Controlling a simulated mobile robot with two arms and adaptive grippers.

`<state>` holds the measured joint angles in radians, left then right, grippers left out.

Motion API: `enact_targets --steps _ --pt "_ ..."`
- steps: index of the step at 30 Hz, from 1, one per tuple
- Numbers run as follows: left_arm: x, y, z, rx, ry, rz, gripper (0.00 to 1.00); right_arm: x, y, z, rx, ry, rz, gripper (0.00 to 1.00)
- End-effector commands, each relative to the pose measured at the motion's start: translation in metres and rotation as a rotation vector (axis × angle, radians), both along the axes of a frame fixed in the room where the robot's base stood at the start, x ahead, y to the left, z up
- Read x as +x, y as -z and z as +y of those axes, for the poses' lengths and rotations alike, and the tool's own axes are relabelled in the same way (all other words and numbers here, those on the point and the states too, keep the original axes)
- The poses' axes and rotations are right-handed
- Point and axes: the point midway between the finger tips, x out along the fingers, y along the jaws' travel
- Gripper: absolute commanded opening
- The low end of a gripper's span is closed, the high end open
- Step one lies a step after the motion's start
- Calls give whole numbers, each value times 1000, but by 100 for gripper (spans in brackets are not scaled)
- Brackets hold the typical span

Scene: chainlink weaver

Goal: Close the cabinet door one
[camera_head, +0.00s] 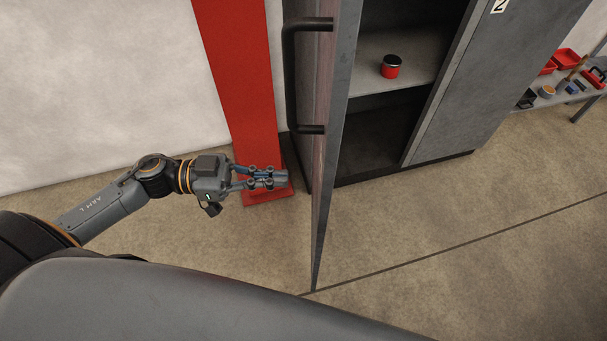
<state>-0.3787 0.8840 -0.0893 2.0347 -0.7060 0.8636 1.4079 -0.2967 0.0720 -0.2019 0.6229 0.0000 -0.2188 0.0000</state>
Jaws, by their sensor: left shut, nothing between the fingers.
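The cabinet door (340,100) stands open, seen nearly edge-on, in the middle of the head view. Its dark bar handle (290,75) is on the left face. The open cabinet (385,150) behind it shows a grey shelf (372,60) with a small red jar with a dark lid (390,67). My left gripper (283,179) is shut and empty, to the left of the door, below the handle in the picture. A gap shows between its fingertips and the door. My right gripper is not in view.
A red post (235,70) with a red base stands behind my left gripper, against the white wall. A closed grey door (495,75) marked 2 is right of the opening. A table (575,97) with red trays and small items stands far right. The floor (450,240) in front is clear.

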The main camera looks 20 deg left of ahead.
Motion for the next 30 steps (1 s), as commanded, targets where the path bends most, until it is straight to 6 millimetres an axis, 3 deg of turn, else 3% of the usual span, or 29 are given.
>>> enact_targets --steps 3,9,24,30 --pt "7 -3 -22 -4 0 -3 0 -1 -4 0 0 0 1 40" --pt "15 -1 -45 -3 -1 -1 0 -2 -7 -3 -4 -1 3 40" --pt "17 0 -52 0 -2 1 0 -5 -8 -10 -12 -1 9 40" --pt "20 -4 -65 -2 -24 0 0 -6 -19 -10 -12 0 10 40"
